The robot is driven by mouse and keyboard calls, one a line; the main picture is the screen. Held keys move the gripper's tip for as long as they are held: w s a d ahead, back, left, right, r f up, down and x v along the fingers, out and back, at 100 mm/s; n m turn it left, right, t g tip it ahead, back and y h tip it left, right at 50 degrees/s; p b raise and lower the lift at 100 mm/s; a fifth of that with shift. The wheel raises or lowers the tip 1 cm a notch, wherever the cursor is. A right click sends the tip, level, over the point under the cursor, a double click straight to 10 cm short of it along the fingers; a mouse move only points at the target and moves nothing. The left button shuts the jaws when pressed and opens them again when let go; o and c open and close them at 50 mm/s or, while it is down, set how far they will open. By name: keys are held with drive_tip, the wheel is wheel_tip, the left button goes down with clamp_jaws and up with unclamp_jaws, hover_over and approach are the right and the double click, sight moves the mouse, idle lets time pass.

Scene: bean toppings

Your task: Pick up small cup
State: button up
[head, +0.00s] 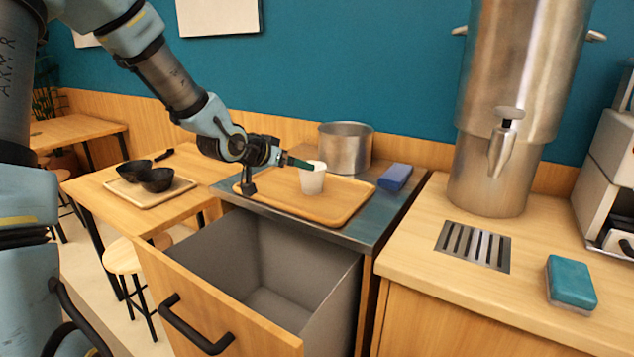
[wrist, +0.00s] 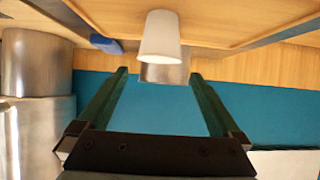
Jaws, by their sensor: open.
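The small white cup (head: 312,181) stands upright on the wooden tray (head: 349,211). In the wrist view, which appears upside down, the cup (wrist: 160,38) lies just beyond the fingertips, roughly centred between them. My gripper (head: 304,163) reaches in from the left, with a green finger by the cup's rim in the head view. In the wrist view my gripper (wrist: 158,74) is open, with its two green fingers spread and nothing between them. Whether a finger touches the cup I cannot tell.
A metal pot (head: 345,148) stands behind the cup. A blue block (head: 395,177) is right of the tray. An open drawer (head: 220,315) lies in front. A large metal dispenser (head: 492,175) stands at right. Two dark bowls (head: 156,180) sit on a left tray.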

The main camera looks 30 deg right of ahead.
drive_tip(key=p+x, duration=0.2)
drive_tip(key=x, duration=0.8)
drive_tip(key=shift+d+f, duration=0.15)
drive_tip(key=shift+f, duration=0.05)
drive_tip(key=shift+c, duration=0.4)
drive_tip(key=c, duration=1)
wheel_tip(320, 180, up, 10)
drive_tip(key=shift+r+b, duration=0.1)
drive_tip(key=shift+b, duration=0.5)
